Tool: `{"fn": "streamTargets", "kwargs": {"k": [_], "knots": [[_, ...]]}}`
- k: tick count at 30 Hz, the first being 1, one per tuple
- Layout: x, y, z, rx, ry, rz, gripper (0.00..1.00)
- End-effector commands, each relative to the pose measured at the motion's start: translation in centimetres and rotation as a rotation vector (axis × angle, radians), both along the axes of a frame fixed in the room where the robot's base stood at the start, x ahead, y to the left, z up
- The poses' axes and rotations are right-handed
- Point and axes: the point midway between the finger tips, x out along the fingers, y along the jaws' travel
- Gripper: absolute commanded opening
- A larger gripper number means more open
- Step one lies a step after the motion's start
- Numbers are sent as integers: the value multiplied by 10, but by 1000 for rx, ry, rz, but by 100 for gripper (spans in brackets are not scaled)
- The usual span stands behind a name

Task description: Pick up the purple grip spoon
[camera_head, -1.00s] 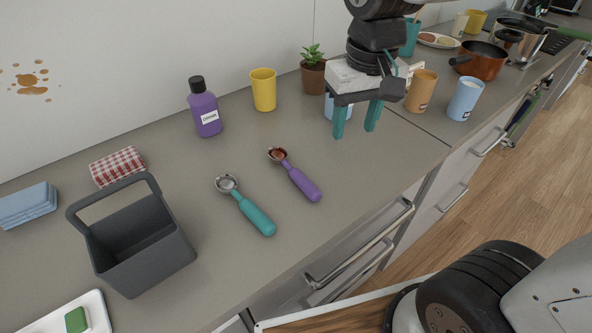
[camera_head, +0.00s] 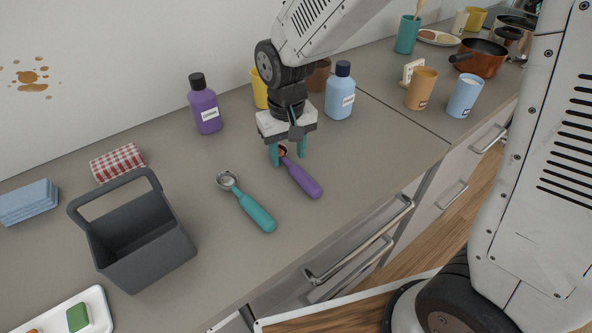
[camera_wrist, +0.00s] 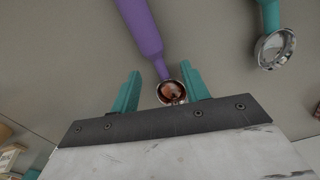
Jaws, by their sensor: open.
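The purple grip spoon (camera_head: 304,181) lies on the grey counter, its handle toward the front right. Its metal bowl, with something reddish brown in it, is partly hidden by my gripper in the head view. My gripper (camera_head: 289,160) is open, with teal fingers over the bowl end. In the wrist view, the bowl (camera_wrist: 171,92) shows between the fingertips of my gripper (camera_wrist: 162,82), and the purple handle (camera_wrist: 142,28) runs away from them. Nothing is held. A teal grip spoon (camera_head: 256,212) lies to the left; its bowl also shows in the wrist view (camera_wrist: 274,47).
A dark grey caddy (camera_head: 150,262) stands at the left. A purple bottle (camera_head: 205,108), a yellow cup (camera_head: 260,92) and a blue bottle (camera_head: 340,95) stand behind my gripper. The counter right of the purple spoon is clear.

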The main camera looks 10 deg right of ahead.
Motion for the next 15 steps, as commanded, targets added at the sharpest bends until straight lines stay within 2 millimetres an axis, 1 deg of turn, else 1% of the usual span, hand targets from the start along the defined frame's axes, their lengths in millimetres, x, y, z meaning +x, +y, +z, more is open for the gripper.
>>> {"fn": "streamTargets", "kwargs": {"k": [1,3,10,11,12,14,15], "knots": [[0,0,-6,0,1,0,46],[0,0,-11,0,1,0,46],[0,0,-13,0,-2,0,46],[0,0,-13,0,-2,0,43],[0,0,-13,0,-2,0,32],[0,0,-13,0,-2,0,15],[0,0,-13,0,-2,0,4]]}}
